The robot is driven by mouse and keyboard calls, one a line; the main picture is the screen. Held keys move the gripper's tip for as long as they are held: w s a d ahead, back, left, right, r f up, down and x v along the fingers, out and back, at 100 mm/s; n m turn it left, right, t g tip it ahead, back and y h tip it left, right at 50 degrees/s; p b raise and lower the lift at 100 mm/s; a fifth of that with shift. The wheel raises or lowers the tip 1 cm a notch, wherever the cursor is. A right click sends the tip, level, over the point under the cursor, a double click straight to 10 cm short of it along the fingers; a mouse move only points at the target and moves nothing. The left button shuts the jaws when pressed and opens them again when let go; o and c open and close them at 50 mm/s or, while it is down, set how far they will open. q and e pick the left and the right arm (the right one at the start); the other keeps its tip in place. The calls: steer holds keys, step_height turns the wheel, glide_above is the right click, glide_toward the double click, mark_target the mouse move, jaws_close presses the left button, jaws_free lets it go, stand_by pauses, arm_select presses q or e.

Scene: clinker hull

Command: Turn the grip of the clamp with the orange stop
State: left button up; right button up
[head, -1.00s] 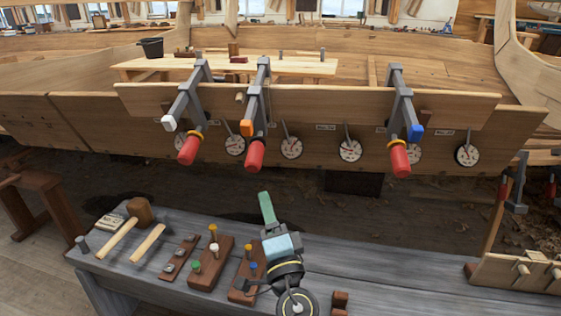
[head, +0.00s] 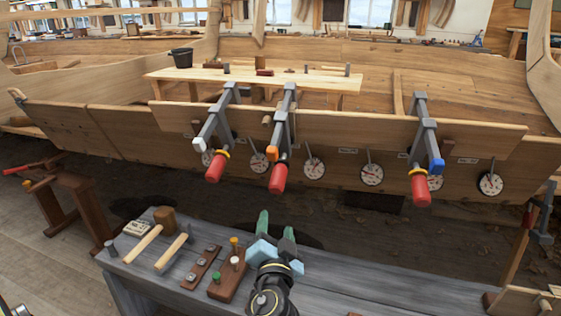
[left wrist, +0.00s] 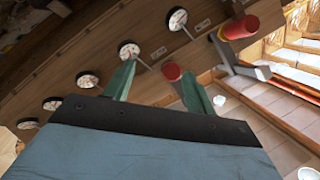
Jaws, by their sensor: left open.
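The clamp with the orange stop (head: 272,153) is the middle of three grey clamps on the hull plank. Its red grip (head: 278,179) hangs below the stop, tilted. My left gripper (head: 276,230) is open and empty, its green fingers pointing up toward the clamps, below and apart from that grip in the picture. In the left wrist view, the open fingers (left wrist: 158,88) show with a red grip end beyond and between them; a second red grip with a yellow collar is at upper right. I cannot tell which clamps these two belong to. My right gripper is not in view.
The white-stop clamp (head: 204,146) is at left and the blue-stop clamp (head: 437,166) at right. Several round gauges (head: 315,168) line the lower plank. A grey bench (head: 330,275) below holds a mallet (head: 165,220) and peg blocks (head: 228,278). Space between bench and hull is clear.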

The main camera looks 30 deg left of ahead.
mark_target(278, 181)
arm_select(q)
step_height(278, 181, up, 5)
steer(key=s+a+n+t+h+p, duration=0.2)
steer(key=n+h+p, duration=0.15)
steer(key=n, duration=0.25)
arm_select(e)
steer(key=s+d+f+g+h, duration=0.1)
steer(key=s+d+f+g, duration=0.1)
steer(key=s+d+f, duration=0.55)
arm_select(q)
steer(key=shift+g, duration=0.3)
steer(key=b+x, duration=0.1)
steer(key=x, duration=1.1)
steer(key=shift+w+d+b, duration=0.15)
steer(key=shift+w+b, duration=0.05)
steer(key=shift+b, duration=0.1)
steer(key=shift+w+r, duration=0.1)
steer(key=shift+w, duration=0.4)
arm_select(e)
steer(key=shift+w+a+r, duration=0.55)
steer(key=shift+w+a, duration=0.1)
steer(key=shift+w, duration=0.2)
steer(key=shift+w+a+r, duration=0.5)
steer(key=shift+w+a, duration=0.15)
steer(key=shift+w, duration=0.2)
arm_select(q)
steer(key=c, duration=1)
